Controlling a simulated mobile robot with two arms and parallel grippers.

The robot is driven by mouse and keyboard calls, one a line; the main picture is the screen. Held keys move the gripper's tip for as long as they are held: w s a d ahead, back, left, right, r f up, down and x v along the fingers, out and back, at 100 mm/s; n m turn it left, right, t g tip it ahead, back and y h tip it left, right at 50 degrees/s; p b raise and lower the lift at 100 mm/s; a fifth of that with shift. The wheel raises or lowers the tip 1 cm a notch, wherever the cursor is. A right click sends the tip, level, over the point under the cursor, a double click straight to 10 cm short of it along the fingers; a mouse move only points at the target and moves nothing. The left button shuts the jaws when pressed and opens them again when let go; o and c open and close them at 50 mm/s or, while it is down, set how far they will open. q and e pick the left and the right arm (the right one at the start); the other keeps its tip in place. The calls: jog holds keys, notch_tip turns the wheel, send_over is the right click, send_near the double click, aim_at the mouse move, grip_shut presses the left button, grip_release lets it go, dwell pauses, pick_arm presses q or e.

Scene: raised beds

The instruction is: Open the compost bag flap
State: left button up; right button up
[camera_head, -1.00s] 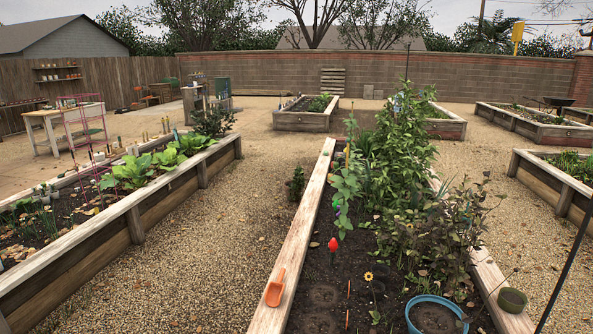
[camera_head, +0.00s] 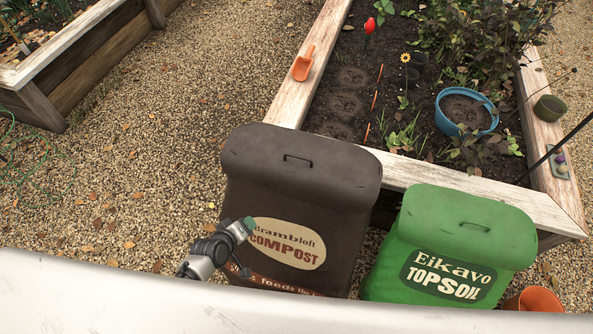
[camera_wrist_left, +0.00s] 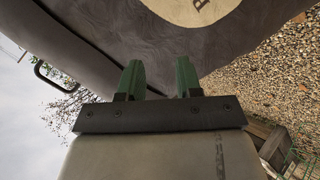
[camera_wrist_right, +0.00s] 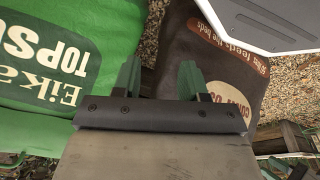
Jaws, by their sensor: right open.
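The dark brown compost bag (camera_head: 310,215) stands upright against the near end of the raised bed. Its top flap (camera_head: 335,150) lies folded over and closed, with a small black handle (camera_head: 298,159). My left gripper (camera_head: 249,222) is in front of the bag, left of its cream label. In the left wrist view its green fingers (camera_wrist_left: 159,80) are apart and empty, with the bag (camera_wrist_left: 210,45) filling the view beyond them and the handle (camera_wrist_left: 50,75) at the left. My right gripper (camera_wrist_right: 160,78) is open and empty, facing the compost bag (camera_wrist_right: 235,75) and the green bag; the head view does not show it.
A green topsoil bag (camera_head: 445,250) stands right of the compost bag, with a narrow gap between. An orange pot (camera_head: 535,300) is at the lower right. An orange scoop (camera_head: 303,63) lies on the bed's wooden rim. Open gravel (camera_head: 160,130) lies to the left.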

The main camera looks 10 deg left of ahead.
pick_arm(q)
jog(key=w+d+r+n+t+h+b, duration=0.2)
jog(key=w+d+r+n+h+b, duration=0.15)
jog(key=w+r, duration=0.25)
jog(key=n+t+h+b, duration=0.1)
jog(key=t+h+b, duration=0.1)
jog(key=b, duration=0.1)
send_near(296, 166)
notch_tip(296, 166, up, 4)
jog(key=b+x, duration=0.2)
jog(key=x, duration=0.6)
jog(key=shift+w+d+f, duration=0.1)
jog(key=shift+d, duration=0.1)
jog(key=shift+x, duration=0.8)
pick_arm(e)
jog(key=w+r+t, duration=0.1)
jog(key=w+r, duration=0.4)
jog(key=r, duration=0.6)
jog(key=shift+a, duration=0.3)
jog(key=shift+r, duration=0.1)
pick_arm(q)
grip_shut()
